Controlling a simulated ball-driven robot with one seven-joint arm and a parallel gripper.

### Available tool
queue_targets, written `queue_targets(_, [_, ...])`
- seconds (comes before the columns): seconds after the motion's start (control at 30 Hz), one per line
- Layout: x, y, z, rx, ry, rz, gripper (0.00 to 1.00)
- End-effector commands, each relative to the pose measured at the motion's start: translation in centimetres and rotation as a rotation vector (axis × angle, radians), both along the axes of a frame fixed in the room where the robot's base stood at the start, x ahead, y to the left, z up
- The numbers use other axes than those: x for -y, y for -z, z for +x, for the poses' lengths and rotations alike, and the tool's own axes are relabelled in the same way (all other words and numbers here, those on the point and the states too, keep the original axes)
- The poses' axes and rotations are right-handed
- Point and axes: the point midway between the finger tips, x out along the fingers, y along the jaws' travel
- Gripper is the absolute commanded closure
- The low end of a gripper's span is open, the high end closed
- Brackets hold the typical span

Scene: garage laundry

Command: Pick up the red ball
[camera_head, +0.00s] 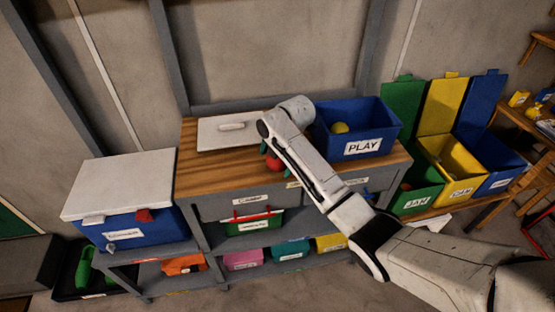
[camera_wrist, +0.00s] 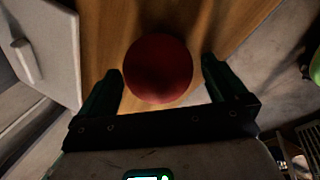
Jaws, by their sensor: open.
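The red ball (camera_head: 273,162) rests on the wooden top of the shelf unit, partly hidden behind my gripper and arm in the head view. In the wrist view the red ball (camera_wrist: 158,68) lies between and slightly beyond the fingertips. My gripper (camera_wrist: 160,78) is open, with one dark green finger on either side of the ball and visible gaps to it. In the head view my gripper (camera_head: 268,150) is over the wooden top, mostly hidden by my own arm.
A white lid (camera_head: 222,137) with a handle lies left of the ball. A blue PLAY bin (camera_head: 361,129) holding a yellow ball (camera_head: 340,127) stands to the right. A white-lidded blue cooler (camera_head: 140,226) is at left; green, yellow and blue bins stand at right. Bare wood (camera_head: 205,177) is at front left.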

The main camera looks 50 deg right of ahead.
Motion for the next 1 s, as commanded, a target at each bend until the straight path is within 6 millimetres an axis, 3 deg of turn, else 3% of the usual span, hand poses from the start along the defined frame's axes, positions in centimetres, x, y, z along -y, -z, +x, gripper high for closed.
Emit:
queue_targets(0.13, [-0.02,-0.01,0.01,0.000,-0.001,0.000,0.02])
queue_targets(0.73, [-0.03,-0.02,-0.02,0.000,0.000,0.000,0.59])
queue_targets(1.0, [-0.02,-0.10,0.00,0.000,0.000,0.000,0.60])
